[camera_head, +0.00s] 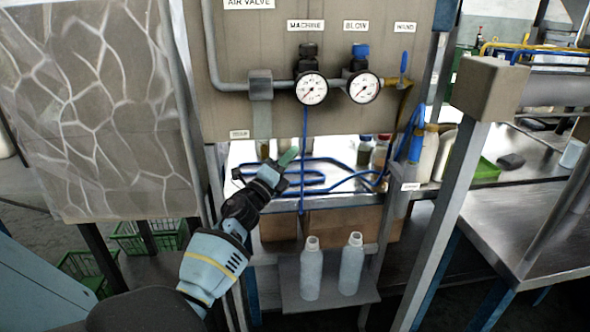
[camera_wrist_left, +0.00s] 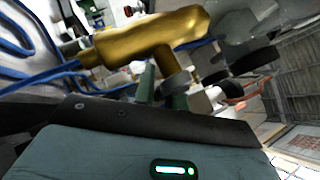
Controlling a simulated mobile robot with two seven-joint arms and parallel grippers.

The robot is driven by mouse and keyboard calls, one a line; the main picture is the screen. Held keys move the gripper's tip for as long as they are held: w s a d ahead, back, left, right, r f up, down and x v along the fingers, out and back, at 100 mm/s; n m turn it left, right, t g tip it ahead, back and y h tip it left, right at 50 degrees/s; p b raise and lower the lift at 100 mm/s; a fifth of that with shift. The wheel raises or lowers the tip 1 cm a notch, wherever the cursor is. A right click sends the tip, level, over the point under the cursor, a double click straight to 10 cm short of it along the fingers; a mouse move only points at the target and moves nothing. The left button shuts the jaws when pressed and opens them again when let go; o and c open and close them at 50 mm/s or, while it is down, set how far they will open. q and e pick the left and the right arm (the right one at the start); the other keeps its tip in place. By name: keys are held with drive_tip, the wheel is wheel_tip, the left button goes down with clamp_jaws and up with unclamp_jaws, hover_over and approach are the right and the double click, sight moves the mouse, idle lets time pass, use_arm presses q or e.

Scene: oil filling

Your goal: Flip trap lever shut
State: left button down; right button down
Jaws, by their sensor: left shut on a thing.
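My left gripper (camera_head: 273,170) reaches up from the lower left to just below the board's bottom edge. It is shut on a small green lever-like piece (camera_head: 288,157), which I take for the trap lever; its far end sticks out up and to the right. In the left wrist view, a gold T-shaped fitting (camera_wrist_left: 150,42) lies just beyond the gripper, with green parts (camera_wrist_left: 180,101) below its stem. The grip itself is mostly hidden there. My right gripper is not in view.
The board carries two gauges (camera_head: 312,89) (camera_head: 364,87) and a grey block (camera_head: 261,85) on the pipe. A blue hose (camera_head: 330,182) lies on the shelf behind my gripper. Two pale bottles (camera_head: 311,270) (camera_head: 352,265) stand on a lower shelf. A post (camera_head: 440,225) rises at the right.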

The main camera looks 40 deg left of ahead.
use_arm(q)
drive_tip(key=shift+r+n+t+y+b, duration=0.3)
drive_tip(key=shift+n+y, duration=0.1)
drive_tip(key=shift+n, duration=0.1)
drive_tip(key=c, duration=1.5)
unclamp_jaws()
drive_tip(key=shift+o, duration=0.2)
drive_tip(key=shift+s+f, duration=0.1)
drive_tip(key=shift+f, duration=0.05)
drive_tip(key=b+v, duration=0.1)
drive_tip(key=v, duration=0.6)
drive_tip(key=shift+s, duration=0.3)
